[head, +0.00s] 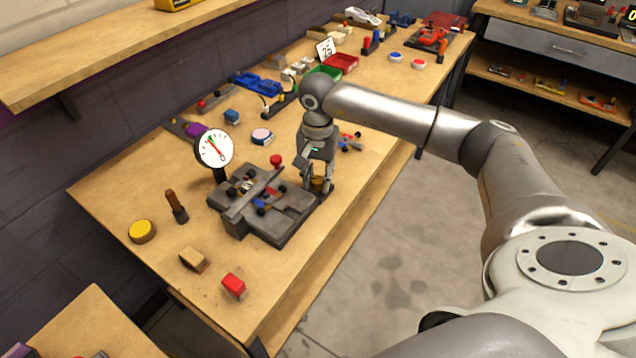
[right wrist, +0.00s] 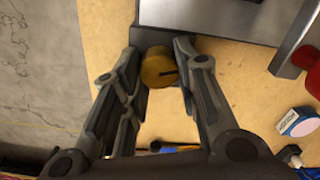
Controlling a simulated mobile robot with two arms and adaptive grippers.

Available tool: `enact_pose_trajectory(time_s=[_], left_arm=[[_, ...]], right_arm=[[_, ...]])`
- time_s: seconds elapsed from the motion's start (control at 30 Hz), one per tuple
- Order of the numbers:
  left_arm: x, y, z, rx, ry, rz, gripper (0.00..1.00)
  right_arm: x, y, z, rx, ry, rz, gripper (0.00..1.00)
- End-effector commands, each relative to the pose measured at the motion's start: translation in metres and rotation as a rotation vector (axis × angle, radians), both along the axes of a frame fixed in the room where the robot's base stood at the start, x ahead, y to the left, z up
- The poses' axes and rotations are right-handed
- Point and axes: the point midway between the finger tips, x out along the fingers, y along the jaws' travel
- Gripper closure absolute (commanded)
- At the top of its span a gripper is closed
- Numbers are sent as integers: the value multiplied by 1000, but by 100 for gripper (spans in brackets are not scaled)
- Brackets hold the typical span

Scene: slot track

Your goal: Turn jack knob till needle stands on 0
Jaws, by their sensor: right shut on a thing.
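The brass-yellow jack knob (head: 318,184) sits at the right end of a dark grey fixture (head: 285,222) on the bench. My right gripper (head: 317,187) points down and is shut on the knob. In the right wrist view the knob (right wrist: 158,68), with a dark line on its top, is between the two fingers (right wrist: 158,75). A round white dial (head: 214,148) stands upright behind the fixture. It shows a red needle and a green mark, but its numbers are too small to read. My left gripper is not in view.
A small model car (head: 262,190) sits on the fixture, near a red knob (head: 276,160). A red block (head: 233,285), a tan block (head: 193,259), a yellow round thing (head: 142,231) and a brown-handled tool (head: 176,207) lie in front. Coloured trays (head: 341,63) stand farther back.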

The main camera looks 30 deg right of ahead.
Motion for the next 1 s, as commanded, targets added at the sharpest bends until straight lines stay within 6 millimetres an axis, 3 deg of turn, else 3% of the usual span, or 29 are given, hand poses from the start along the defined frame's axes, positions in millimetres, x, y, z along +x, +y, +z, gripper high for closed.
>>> enact_pose_trajectory(time_s=[0.1, 0.47, 0.5, 0.63, 1.0], left_arm=[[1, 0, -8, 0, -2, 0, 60], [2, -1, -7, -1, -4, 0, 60], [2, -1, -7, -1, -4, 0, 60], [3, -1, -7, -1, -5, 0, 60], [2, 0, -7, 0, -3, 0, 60]], right_arm=[[1, -1, -1, -2, -3, 61, 95], [1, 0, 1, -1, -1, 82, 95], [1, 0, 1, -1, -1, 82, 68], [0, 0, 1, -1, -1, 82, 51], [0, 0, 0, 0, 0, 82, 50]])
